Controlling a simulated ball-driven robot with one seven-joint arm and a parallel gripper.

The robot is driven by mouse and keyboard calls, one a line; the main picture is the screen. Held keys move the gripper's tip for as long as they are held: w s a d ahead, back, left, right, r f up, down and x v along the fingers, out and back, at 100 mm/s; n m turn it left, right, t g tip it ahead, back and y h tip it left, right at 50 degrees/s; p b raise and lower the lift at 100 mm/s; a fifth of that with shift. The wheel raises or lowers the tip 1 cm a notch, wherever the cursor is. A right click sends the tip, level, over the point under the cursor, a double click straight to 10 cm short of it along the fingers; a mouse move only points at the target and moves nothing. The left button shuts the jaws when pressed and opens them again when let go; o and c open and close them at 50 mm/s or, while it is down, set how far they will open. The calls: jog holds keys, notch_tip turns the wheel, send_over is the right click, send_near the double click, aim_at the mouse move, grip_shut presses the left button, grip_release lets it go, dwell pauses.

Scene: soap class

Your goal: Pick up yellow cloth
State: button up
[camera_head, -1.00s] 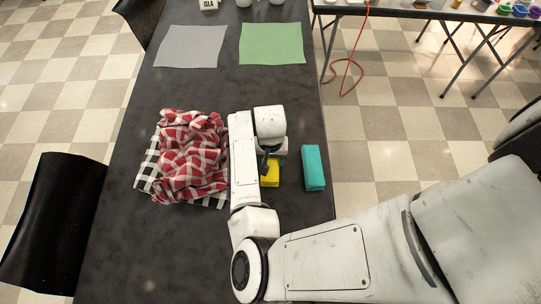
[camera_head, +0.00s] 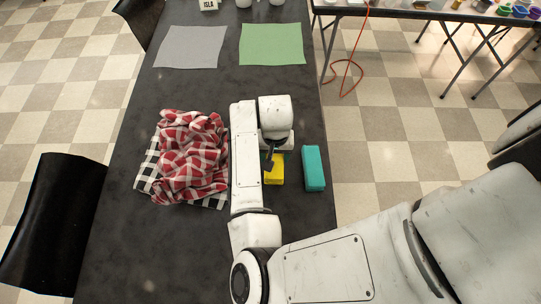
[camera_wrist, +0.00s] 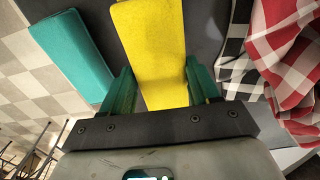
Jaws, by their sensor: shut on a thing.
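The yellow cloth (camera_head: 274,172) is a block-like yellow piece at the right part of the dark table, partly hidden by my arm. In the wrist view the yellow cloth (camera_wrist: 152,45) runs lengthwise between the two green fingers of my gripper (camera_wrist: 160,88). The fingers are shut on its sides. In the head view my gripper (camera_head: 274,154) is over the far end of the yellow cloth and mostly hidden by the wrist. I cannot tell whether the cloth is clear of the table.
A teal block (camera_head: 314,168) lies close on the right, near the table edge. A crumpled red-checked cloth (camera_head: 190,155) lies on a black-and-white checked cloth (camera_head: 146,172) to the left. Grey (camera_head: 190,47) and green (camera_head: 272,44) sheets lie farther off; table between is clear.

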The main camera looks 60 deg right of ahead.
jog(key=s+r, duration=0.1)
jog(key=r, duration=0.1)
jog(key=s+r, duration=0.2)
jog(key=shift+s+d, duration=0.1)
jog(key=shift+d, duration=0.05)
jog(key=s+r+b, duration=0.1)
jog(key=s+r, duration=0.3)
jog(key=s, duration=0.5)
jog(key=shift+s+d+r, duration=0.15)
jog(key=shift+s+d, duration=0.05)
jog(key=shift+s, duration=0.05)
